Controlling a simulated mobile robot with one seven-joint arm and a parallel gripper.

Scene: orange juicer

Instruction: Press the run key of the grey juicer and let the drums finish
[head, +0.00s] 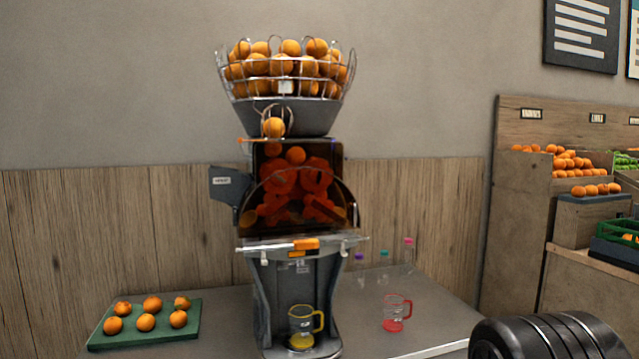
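The grey juicer (290,120) stands upright on the counter, with a wire basket full of oranges on top. One orange (274,127) sits at the feed opening below the basket. Behind its dark tinted cover (300,215) I see orange-red drums (315,177) and oranges; one frame does not show whether the drums turn. A grey side panel (229,184) with a small white label sticks out at left. I cannot make out a run key. An orange tap-like part (304,244) is below the cover. A yellow-tinted mug (303,324) stands beneath it. My gripper is not in view.
A green tray (100,339) with several oranges lies left of the juicer. A red-tinted mug (397,313) and small bottles with coloured caps (384,268) stand at right on the counter (430,330). Part of my arm fills the lower right corner. Fruit shelves are far right.

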